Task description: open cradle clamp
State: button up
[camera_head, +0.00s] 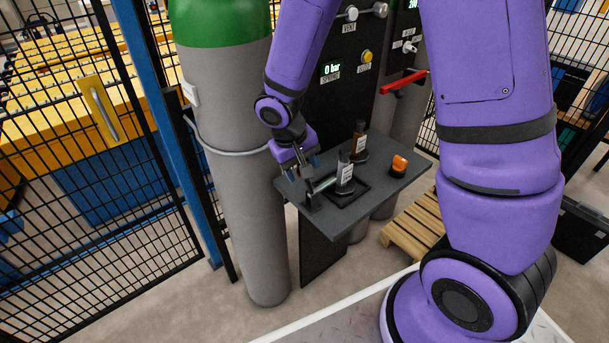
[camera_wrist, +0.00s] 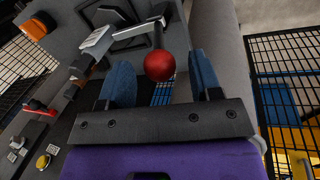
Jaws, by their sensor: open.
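The cradle clamp is a light metal bar (camera_wrist: 138,30) with a black lever ending in a red ball knob (camera_wrist: 159,66). In the head view, the clamp (camera_head: 322,184) sits at the left of the grey shelf, beside a labelled grey bottle (camera_head: 345,170) standing in a dark square cradle (camera_head: 350,195). My gripper (camera_head: 295,168) is over the shelf's left edge by the clamp. In the wrist view, my gripper (camera_wrist: 162,74) is open, with blue fingers either side of the knob. There are gaps between knob and fingers. The head view does not clearly show the knob.
The grey shelf (camera_head: 400,178) also holds a dark bottle (camera_head: 359,140) and an orange-capped item (camera_head: 399,164). A black panel with gauge (camera_head: 332,70) rises behind. A tall gas cylinder (camera_head: 235,130) stands close left. A wooden pallet (camera_head: 415,222) lies right of the shelf.

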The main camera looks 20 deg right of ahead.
jog(key=shift+x, duration=1.75)
jog(key=shift+c, duration=0.2)
grip_shut()
